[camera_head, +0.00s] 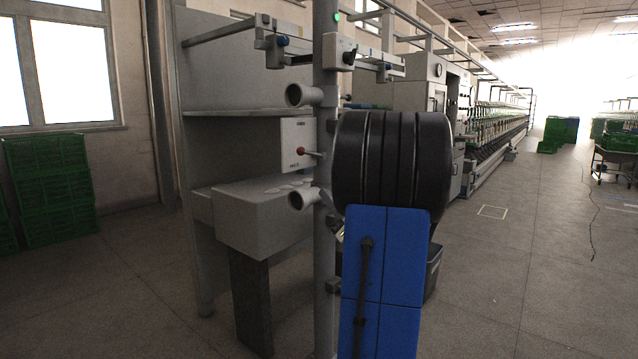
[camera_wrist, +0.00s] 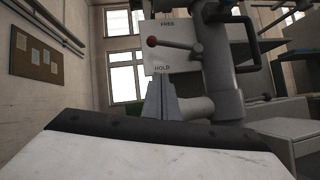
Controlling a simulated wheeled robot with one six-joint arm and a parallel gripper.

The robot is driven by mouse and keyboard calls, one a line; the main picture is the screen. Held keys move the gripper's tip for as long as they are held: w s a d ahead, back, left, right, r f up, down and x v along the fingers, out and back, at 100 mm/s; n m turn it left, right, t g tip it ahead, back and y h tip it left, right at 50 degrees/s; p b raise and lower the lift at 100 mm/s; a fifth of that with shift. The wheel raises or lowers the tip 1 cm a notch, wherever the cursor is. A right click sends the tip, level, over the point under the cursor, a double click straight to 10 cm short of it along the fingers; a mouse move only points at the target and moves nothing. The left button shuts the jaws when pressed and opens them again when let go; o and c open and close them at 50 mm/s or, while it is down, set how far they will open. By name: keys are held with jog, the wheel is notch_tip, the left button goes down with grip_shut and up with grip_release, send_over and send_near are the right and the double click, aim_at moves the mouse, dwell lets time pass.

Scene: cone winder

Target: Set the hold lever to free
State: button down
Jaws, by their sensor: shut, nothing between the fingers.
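The hold lever, a thin rod with a red ball knob (camera_wrist: 152,41), sits on a white plate (camera_wrist: 163,58) marked FREE at the top and HOLD at the bottom. The rod lies nearly level, its knob between the two words. In the head view the red knob (camera_head: 300,151) shows on the plate (camera_head: 297,133) beside a grey post. My gripper (camera_wrist: 161,80) is shut and empty, its grey fingertips just below HOLD in the wrist picture. I cannot tell its depth from the plate. In the head view my gripper is hidden behind my arm.
The grey post (camera_head: 326,85) stands right of the plate, with short round tubes (camera_head: 304,95) above and below the lever. A grey box-shaped ledge (camera_head: 262,215) lies beneath. Green crates (camera_head: 50,170) stand at the left wall. Open floor lies to the right.

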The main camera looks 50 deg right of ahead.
aim_at(312, 153)
jog(key=s+r+x, duration=0.1)
jog(key=r+x, duration=0.1)
jog(key=x, duration=1)
jog(key=shift+s+d, duration=0.2)
jog(key=shift+d, duration=0.2)
jog(key=shift+r, duration=0.1)
jog(key=shift+w+r, duration=0.1)
jog(key=shift+r+m+h, duration=0.2)
jog(key=shift+m+h, duration=0.4)
jog(key=shift+m, duration=0.1)
